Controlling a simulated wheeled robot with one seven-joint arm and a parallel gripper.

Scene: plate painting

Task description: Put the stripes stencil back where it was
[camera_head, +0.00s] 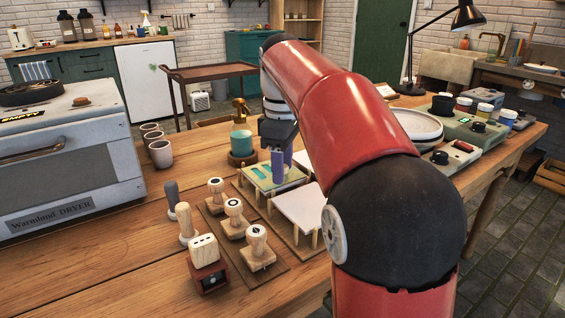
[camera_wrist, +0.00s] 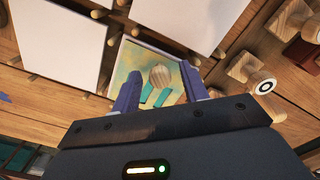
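The stripes stencil (camera_head: 262,177) seems to be the yellowish square panel with teal stripes, lying flat on wooden pegs near the middle of the table. In the wrist view the same panel (camera_wrist: 150,62) shows a round wooden knob (camera_wrist: 159,75) and teal stripes. My gripper (camera_head: 278,167) is above this panel, pointing down. In the wrist view its two blue fingers (camera_wrist: 159,84) are spread apart with the knob between them. I see no finger closed on the knob. The fingers hide part of the panel in the head view.
A white square panel (camera_head: 301,207) lies on pegs in front. Wooden stamps (camera_head: 234,218) stand on a board to the left. A teal cup (camera_head: 241,142) stands behind, mugs (camera_head: 160,152) at the left by the dryer (camera_head: 66,160). A round turntable-like disc (camera_head: 417,125) and paint pots are at right.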

